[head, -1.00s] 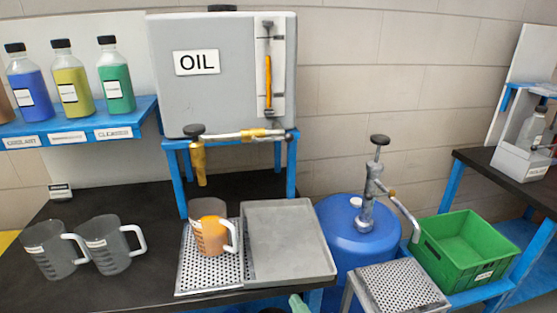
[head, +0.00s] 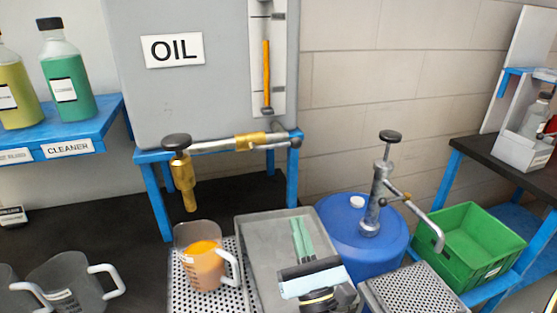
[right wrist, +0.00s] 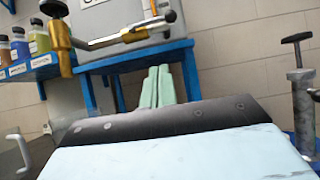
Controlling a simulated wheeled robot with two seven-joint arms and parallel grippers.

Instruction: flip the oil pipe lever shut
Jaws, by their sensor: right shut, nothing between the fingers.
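The oil pipe (head: 218,144) runs across the front of the grey OIL tank (head: 215,90). It has a brass spout (head: 184,180) with a black knob (head: 176,142) at its left end and a brass fitting (head: 250,140) near its right. I cannot tell which part is the lever. The right wrist view shows the pipe (right wrist: 105,42) at upper left. My right gripper (head: 301,238), with pale green fingers, is shut and empty over the grey tray, below and in front of the pipe, apart from it. The fingers also show in the right wrist view (right wrist: 157,86). My left gripper is out of view.
A measuring jug (head: 203,258) with orange liquid stands on a perforated plate under the spout. The grey tray (head: 255,235) lies beside it. A blue drum (head: 340,222) with a pump and a green crate (head: 470,245) stand right. Clear jugs (head: 70,285) stand left.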

